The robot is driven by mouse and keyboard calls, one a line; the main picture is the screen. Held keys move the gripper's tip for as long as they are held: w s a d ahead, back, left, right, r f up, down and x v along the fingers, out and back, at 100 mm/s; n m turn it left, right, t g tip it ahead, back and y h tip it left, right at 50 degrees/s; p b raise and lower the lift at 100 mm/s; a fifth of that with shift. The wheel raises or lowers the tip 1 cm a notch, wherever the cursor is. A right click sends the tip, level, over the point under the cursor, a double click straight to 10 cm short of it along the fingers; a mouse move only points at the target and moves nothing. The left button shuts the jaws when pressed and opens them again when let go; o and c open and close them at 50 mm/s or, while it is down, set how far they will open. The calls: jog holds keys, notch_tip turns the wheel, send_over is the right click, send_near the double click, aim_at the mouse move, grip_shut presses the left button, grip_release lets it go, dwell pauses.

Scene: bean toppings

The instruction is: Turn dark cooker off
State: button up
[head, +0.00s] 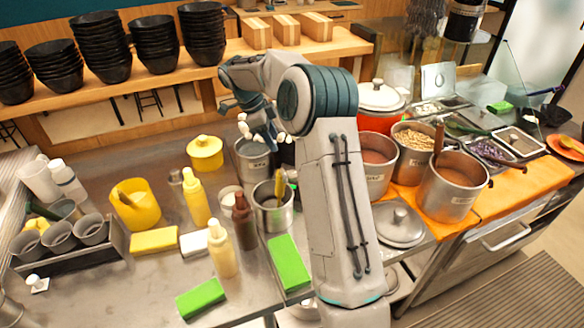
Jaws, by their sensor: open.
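I cannot make out a dark cooker for certain. A dark shape (286,154) shows only in part behind my arm, and I cannot tell what it is. A red-orange cooker (374,123) with a white lid stands right of my arm, partly hidden by it. My gripper (262,135) is open and points down over the back middle of the counter, near a steel pot (252,158). Nothing shows between its fingers. My arm hides the counter behind it, and no cooker switch or knob can be made out.
Steel pots (455,188) of food stand close on the right, beside an orange cloth (520,190). Bottles, a brown one (244,220) among them, crowd the counter left of my arm. Stacked black bowls (100,45) line the back shelf. A bare counter patch (110,285) lies front left.

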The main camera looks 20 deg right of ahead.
aim_at(292, 173)
jog(key=p+x, duration=0.3)
jog(key=x, duration=1)
jog(key=shift+f, duration=0.2)
jog(key=c, duration=0.7)
